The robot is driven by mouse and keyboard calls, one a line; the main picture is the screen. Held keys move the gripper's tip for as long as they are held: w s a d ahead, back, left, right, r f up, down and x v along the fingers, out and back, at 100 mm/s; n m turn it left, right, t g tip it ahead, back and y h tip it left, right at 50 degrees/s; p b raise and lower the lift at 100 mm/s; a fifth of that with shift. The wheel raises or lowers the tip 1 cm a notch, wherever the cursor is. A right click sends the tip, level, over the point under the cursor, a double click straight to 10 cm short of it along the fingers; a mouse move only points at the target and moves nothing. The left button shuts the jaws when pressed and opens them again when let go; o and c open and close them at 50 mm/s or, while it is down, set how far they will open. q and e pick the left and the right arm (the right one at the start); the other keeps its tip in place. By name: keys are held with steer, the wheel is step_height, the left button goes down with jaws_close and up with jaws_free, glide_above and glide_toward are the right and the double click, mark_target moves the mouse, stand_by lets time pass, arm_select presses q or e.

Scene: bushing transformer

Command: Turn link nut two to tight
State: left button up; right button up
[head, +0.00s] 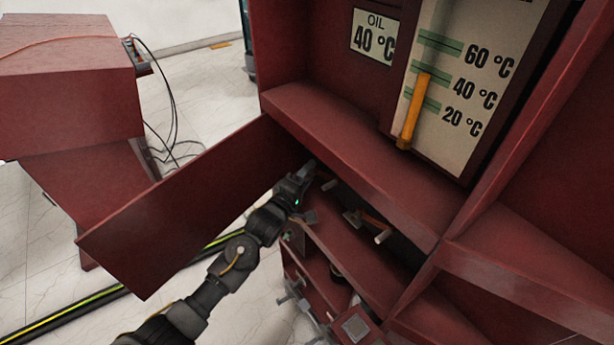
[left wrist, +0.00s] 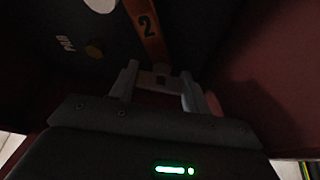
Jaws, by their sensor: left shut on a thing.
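My left gripper (head: 309,189) reaches into the open lower compartment of the dark red cabinet. In the left wrist view its two fingers (left wrist: 160,86) are closed about link nut two (left wrist: 160,80), a small part at the lower end of an orange link bar marked 2 (left wrist: 147,28). The nut is dim and mostly hidden between the fingers, so its tightness cannot be told. In the head view the gripper hides this spot. My right gripper is not in view.
An open red door panel (head: 190,205) stands left of my left arm. Another orange link (head: 372,220) with a pale peg (head: 382,237) lies to the right in the compartment. A shelf edge (head: 350,165) overhangs the gripper.

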arm_select(q)
steer(key=o, duration=1)
steer(key=shift+c, duration=0.2)
steer(key=v, duration=1)
steer(key=shift+s+a, duration=0.2)
steer(key=shift+s, duration=0.15)
